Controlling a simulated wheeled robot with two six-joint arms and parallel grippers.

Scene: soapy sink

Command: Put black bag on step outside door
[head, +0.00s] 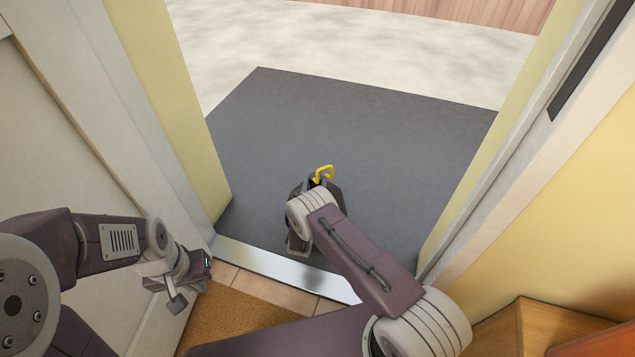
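The step outside the door (370,130) is a flat dark grey slab beyond the open doorway. My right arm reaches over the sill, with its gripper (319,182) above the near middle of the step. A small yellow loop (325,172) shows at its fingertips. Dark shapes beside the wrist cannot be told apart as bag or gripper. No black bag shows clearly; my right wrist and forearm hide what is under them. My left gripper (166,294) is at the lower left, inside the doorway, with its fingers apart and nothing between them.
The door frame posts stand close on both sides of my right arm. A shiny metal sill (262,258) crosses the doorway, with tiles and a brown mat (232,315) inside. A wooden piece of furniture (540,325) is at lower right. The far step is clear.

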